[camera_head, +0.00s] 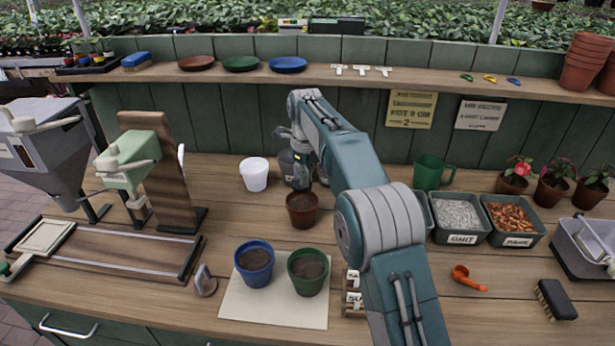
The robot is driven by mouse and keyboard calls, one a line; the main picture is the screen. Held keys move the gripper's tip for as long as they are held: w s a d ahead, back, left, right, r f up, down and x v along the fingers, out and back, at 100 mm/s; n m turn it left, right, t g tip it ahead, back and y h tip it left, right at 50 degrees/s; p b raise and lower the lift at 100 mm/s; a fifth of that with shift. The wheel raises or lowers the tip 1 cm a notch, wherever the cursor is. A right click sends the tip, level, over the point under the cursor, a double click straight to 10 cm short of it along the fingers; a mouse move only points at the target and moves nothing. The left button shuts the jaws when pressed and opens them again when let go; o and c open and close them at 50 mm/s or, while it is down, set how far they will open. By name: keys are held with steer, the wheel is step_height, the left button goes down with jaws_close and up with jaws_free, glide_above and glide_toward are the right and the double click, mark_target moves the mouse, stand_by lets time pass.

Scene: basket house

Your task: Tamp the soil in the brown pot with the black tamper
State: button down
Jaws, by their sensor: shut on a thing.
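The brown pot (302,212) stands on the wooden bench, dark soil inside, behind the blue pot (254,265) and the green pot (308,273), which both hold soil. My gripper (302,172) points down just above and behind the brown pot's rim. It is shut on a dark thing, taken as the black tamper; this is small and blends with the dark fingers, so its outline and whether it touches the soil cannot be told. A dark grey container (286,166) stands behind, partly hidden by my gripper.
A white cup (254,174) stands left of the brown pot. A pale mat (240,311) lies under the blue and green pots. Grit (463,238) and bark trays, a green mug (428,172) and an orange scoop (468,279) are right of my arm.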

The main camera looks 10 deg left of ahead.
mark_target(306, 190)
steer(key=shift+f, duration=2.9)
steer(key=shift+f, duration=0.55)
steer(key=shift+r, duration=0.1)
steer(key=shift+r, duration=3.5)
